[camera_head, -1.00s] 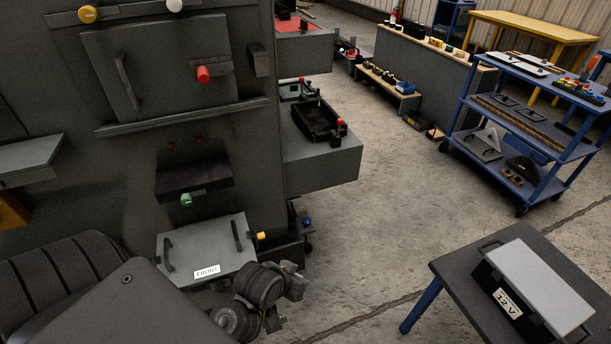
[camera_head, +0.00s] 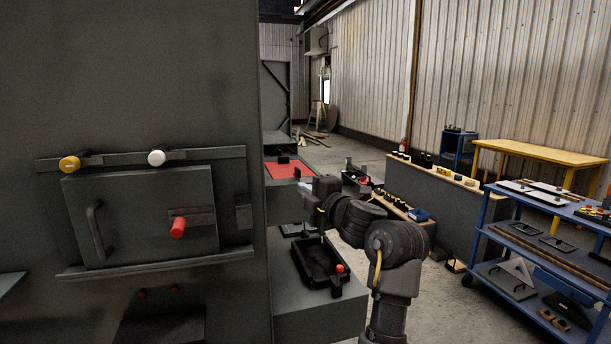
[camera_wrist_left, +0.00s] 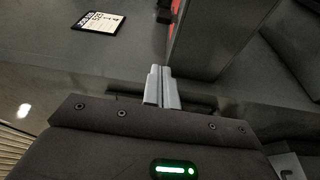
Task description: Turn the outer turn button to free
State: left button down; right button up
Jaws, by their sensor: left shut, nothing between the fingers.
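A grey enclosure (camera_head: 130,100) fills the left of the head view. Its door (camera_head: 140,195) has a dark handle (camera_head: 97,230) and a bar with a red knob (camera_head: 177,228). On the rail above the door are a yellow knob (camera_head: 69,163) and a white knob (camera_head: 156,158), both on short dark bars. I cannot tell which of these is the outer turn button.
A grey ledge (camera_head: 330,310) holds a black tray (camera_head: 310,262) with a red knob. A red mat (camera_head: 285,172) lies behind it. A blue cart (camera_head: 485,215) and a yellow table (camera_head: 540,155) stand at the right. A label card (camera_wrist_left: 98,21) shows in the wrist view.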

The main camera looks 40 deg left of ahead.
aim_at(298, 174)
pick_arm(q)
jog(key=w+a+r+n+g+p, duration=0.15)
jog(key=a+p, duration=0.25)
jog(key=a, duration=0.6)
jog(key=shift+m+t, duration=0.25)
jog(key=w+d, duration=0.1)
jog(key=w+p, duration=0.1)
jog(key=w+d+p, duration=0.1)
jog(key=w, duration=0.1)
jog(key=shift+d, duration=0.35)
jog(key=shift+f, duration=0.1)
jog(key=shift+a, duration=0.15)
jog(key=shift+w+n+g+b, duration=0.1)
jog(key=shift+n+g+b, duration=0.4)
jog(key=shift+g, duration=0.1)
